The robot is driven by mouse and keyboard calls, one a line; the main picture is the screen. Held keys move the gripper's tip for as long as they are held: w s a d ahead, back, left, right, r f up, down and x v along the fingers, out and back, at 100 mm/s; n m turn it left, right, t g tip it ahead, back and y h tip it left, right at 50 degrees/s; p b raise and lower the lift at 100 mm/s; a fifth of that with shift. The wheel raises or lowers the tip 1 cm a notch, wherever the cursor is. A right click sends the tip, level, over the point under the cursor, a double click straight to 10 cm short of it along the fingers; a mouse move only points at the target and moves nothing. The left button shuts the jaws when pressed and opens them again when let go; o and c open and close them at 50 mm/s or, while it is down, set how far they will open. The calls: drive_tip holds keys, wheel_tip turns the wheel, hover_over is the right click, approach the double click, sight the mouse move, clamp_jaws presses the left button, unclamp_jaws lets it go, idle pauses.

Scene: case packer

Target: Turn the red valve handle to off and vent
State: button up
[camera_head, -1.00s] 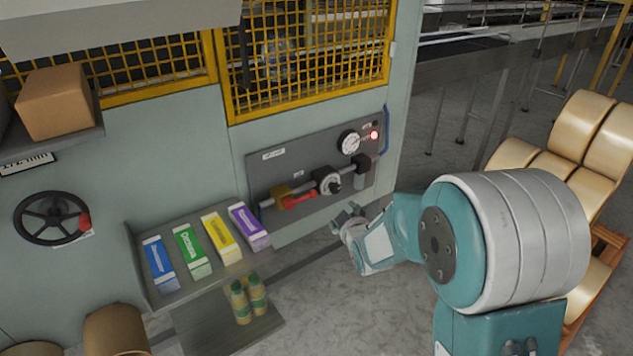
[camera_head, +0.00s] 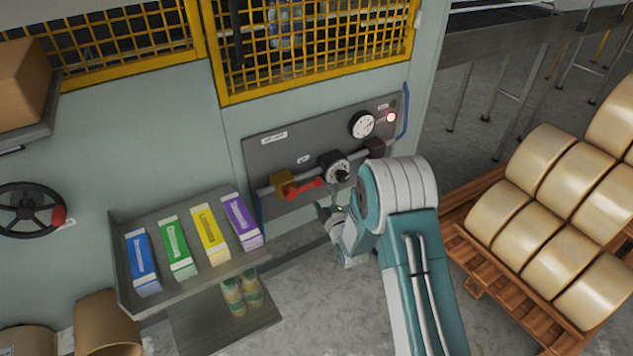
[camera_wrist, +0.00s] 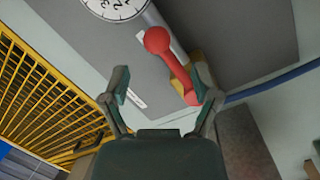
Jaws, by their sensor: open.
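The red valve handle (camera_head: 305,188) sits on a brass-coloured valve body (camera_head: 283,183) on the pipe of the grey panel (camera_head: 262,152). It lies roughly along the pipe, pointing right. In the wrist view the red handle (camera_wrist: 170,62) shows ahead of my gripper, its knob at the upper left and its base partly behind the right finger. My gripper (camera_head: 328,212) is open just below and right of the handle, apparently empty. In the wrist view its two fingers (camera_wrist: 162,86) stand apart. I cannot tell whether the right finger touches the handle.
A black regulator knob (camera_head: 338,172), a gauge (camera_head: 362,125) and a lit red lamp (camera_head: 391,118) are on the panel. A shelf (camera_head: 190,285) with several coloured cartons stands at left. A yellow mesh guard (camera_head: 330,55) is above. A pallet (camera_head: 500,275) of rolls stands right.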

sight(319, 186)
drive_tip(key=x, duration=0.6)
drive_tip(key=shift+d, duration=0.2)
drive_tip(key=shift+w+a, duration=0.2)
drive_tip(key=shift+w, duration=0.1)
clamp_jaws()
